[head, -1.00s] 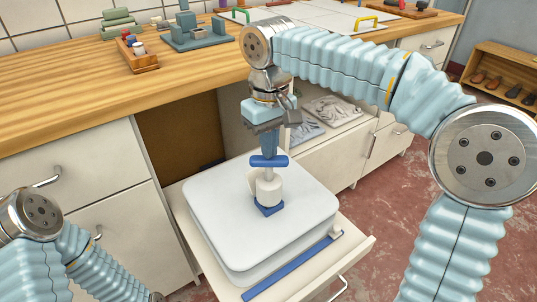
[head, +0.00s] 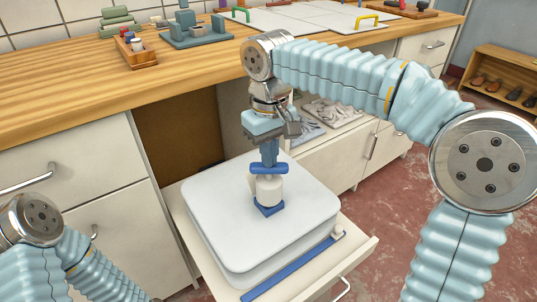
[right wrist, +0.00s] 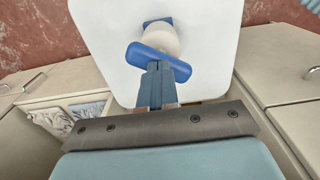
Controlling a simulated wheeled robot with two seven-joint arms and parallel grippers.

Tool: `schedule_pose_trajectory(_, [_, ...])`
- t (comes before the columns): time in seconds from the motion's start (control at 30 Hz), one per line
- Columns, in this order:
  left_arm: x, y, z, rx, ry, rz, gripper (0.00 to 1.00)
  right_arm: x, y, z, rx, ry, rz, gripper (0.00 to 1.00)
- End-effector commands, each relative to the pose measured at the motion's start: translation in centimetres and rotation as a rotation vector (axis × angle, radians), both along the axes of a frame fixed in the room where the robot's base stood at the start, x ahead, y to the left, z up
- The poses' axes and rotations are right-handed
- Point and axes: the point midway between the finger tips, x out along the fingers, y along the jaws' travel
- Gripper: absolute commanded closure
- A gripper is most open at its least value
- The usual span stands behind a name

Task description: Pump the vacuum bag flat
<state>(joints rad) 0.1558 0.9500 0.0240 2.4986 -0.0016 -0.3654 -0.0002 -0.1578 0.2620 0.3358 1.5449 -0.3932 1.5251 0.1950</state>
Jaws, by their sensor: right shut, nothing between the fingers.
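The white vacuum bag (head: 225,222) lies puffed up as a thick slab on a pulled-out drawer; its top also shows in the right wrist view (right wrist: 105,30). A pump with a white body (head: 269,189) and blue base stands upright on top of it. The pump's blue crossbar handle (head: 269,168) sits close above the body, with little or no rod showing. My right gripper (head: 270,158) is shut and empty, pointing down with its fingertips at the middle of the handle; it also shows in the right wrist view (right wrist: 156,75). My left gripper is out of view.
The drawer (head: 345,250) is open, with a blue strip (head: 290,268) along its front right. A wooden counter (head: 90,80) runs behind, with a small wooden tray (head: 138,54) and grey-blue blocks on it. A shoe shelf (head: 505,75) stands far right.

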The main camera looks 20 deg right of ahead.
Motion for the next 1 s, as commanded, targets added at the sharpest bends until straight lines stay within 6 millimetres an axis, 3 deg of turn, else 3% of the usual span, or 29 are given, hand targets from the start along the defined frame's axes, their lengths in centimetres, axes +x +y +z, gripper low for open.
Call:
schedule_pose_trajectory(0.63, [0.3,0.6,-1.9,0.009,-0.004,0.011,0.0,0.0,0.0,-2.8,-0.001,0.002,0.0,1.0])
schedule_pose_trajectory(1.0, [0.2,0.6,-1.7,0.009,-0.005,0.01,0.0,0.0,0.0,-2.6,-0.001,0.002,0.0,1.0])
